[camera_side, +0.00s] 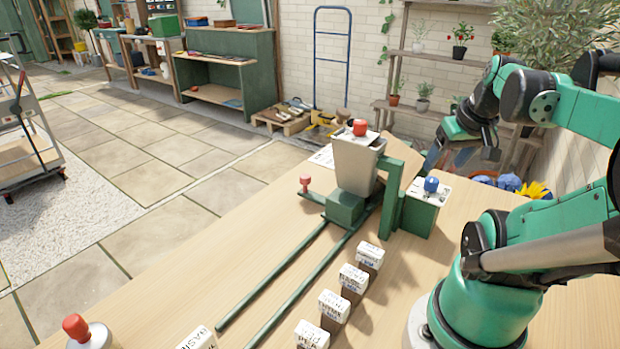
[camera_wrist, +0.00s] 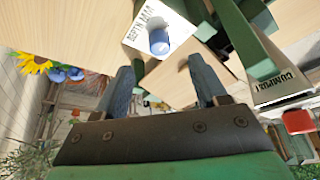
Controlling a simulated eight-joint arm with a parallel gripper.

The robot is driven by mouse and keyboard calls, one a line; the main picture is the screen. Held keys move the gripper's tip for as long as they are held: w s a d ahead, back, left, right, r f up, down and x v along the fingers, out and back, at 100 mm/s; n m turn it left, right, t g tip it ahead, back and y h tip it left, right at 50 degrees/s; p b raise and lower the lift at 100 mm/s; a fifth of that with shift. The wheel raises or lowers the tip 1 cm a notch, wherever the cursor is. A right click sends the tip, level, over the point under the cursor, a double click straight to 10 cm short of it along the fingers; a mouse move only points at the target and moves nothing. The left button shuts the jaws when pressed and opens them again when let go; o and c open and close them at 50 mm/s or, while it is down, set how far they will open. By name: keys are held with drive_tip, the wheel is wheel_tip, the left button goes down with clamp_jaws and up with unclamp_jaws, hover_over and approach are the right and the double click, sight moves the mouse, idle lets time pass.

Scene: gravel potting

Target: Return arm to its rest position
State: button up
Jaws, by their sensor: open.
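My gripper (camera_side: 461,158) hangs in the air at the right of the side view, above and behind the bench. Its two fingers are spread with nothing between them, and they also show apart in the wrist view (camera_wrist: 160,66). The arm is bent, with its forearm raised over my teal base. In the side view, the grey hopper (camera_side: 356,165) with a red knob on top (camera_side: 360,127) and the green box with a blue knob (camera_side: 431,185) stand left of and below the gripper. The wrist view shows the blue knob (camera_wrist: 159,42) beyond the fingertips.
Green rails (camera_side: 285,268) run along the bench (camera_side: 245,235) from the hopper. Several white-topped labelled blocks (camera_side: 352,278) stand beside them. A red knob (camera_side: 305,183) stands left of the hopper; another red-topped piece (camera_side: 76,327) is at lower left. Plant shelves (camera_side: 430,60) stand behind.

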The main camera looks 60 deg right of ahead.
drive_tip(key=shift+s+a+f+m+g, duration=0.1)
drive_tip(key=shift+a+m+g, duration=0.05)
drive_tip(key=shift+a+m, duration=0.15)
drive_tip(key=shift+s+a+f+m+g, duration=0.1)
drive_tip(key=shift+a+m+g, duration=0.05)
drive_tip(key=shift+m, duration=0.25)
drive_tip(key=w+a+n+t+y, duration=0.1)
drive_tip(key=w+a+n, duration=0.4)
drive_tip(key=a, duration=0.5)
drive_tip(key=w+a+n+t+y, duration=0.2)
drive_tip(key=w+a+n, duration=0.3)
drive_tip(key=w+a, duration=0.4)
drive_tip(key=shift+w+a+f+t, duration=0.4)
drive_tip(key=shift+w+t, duration=0.3)
drive_tip(key=shift+t, duration=0.1)
